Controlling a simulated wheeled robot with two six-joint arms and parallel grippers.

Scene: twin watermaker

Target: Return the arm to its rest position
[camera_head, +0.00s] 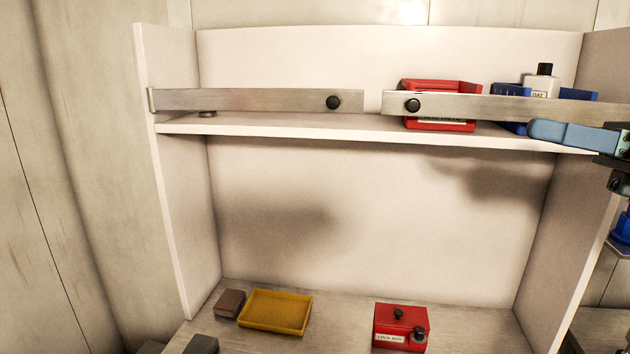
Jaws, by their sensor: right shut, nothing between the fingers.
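My right gripper (538,130) comes in from the right edge, with its blue fingers together and empty. It appears in front of the right metal bar (470,105), near the right end of the upper shelf (300,126). I cannot tell whether it touches the bar. Part of its dark wrist is cut off by the right edge of the picture. My left gripper is not in view.
The left metal bar (250,99) also spans the shelf front. Behind the right bar are a red bin (440,86), a blue bin (507,91) and a black-capped bottle (541,84). Below stand a yellow tray (275,313), a brown block (229,303) and a red box (400,325).

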